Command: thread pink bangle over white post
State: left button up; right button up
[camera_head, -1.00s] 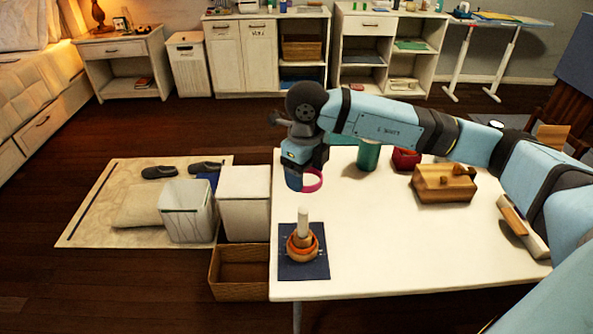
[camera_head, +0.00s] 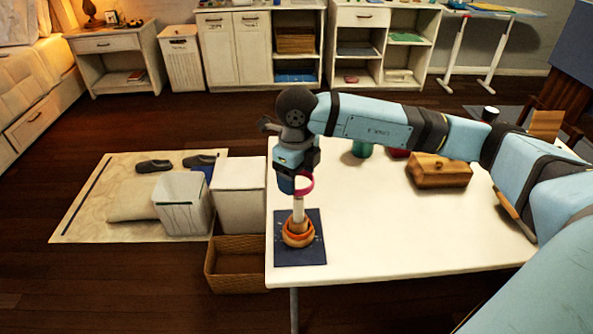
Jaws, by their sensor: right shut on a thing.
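My right gripper (camera_head: 293,184) is shut on the pink bangle (camera_head: 308,185) and holds it just above and behind the white post's top. The white post (camera_head: 298,210) stands upright on a dark blue mat (camera_head: 313,253) at the table's left front. Orange and brown rings (camera_head: 297,236) lie around the post's foot. The bangle's left part is hidden by the gripper, and I cannot tell whether it is over the post's tip. My left gripper does not show.
A wooden box (camera_head: 440,172) and a green container (camera_head: 362,149) stand at the back of the white table (camera_head: 390,225). A wicker basket (camera_head: 235,270) and a white bin (camera_head: 240,200) stand on the floor left of it. The table's middle and front are clear.

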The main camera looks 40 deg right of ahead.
jog(key=shift+f+b, duration=0.4)
jog(key=shift+f, duration=0.45)
notch_tip(320, 180, down, 2)
jog(key=shift+f+b, duration=0.1)
jog(key=shift+b, duration=0.75)
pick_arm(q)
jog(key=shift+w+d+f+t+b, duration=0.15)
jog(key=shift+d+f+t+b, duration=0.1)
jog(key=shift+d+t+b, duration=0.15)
pick_arm(e)
jog(key=shift+f, duration=0.55)
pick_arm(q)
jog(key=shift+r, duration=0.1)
pick_arm(e)
jog(key=o, duration=1)
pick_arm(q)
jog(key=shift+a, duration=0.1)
pick_arm(e)
jog(key=shift+r, duration=0.1)
pick_arm(q)
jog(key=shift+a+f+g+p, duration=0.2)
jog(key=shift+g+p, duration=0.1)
jog(key=shift+p, duration=0.55)
pick_arm(e)
jog(key=shift+r, duration=6.85)
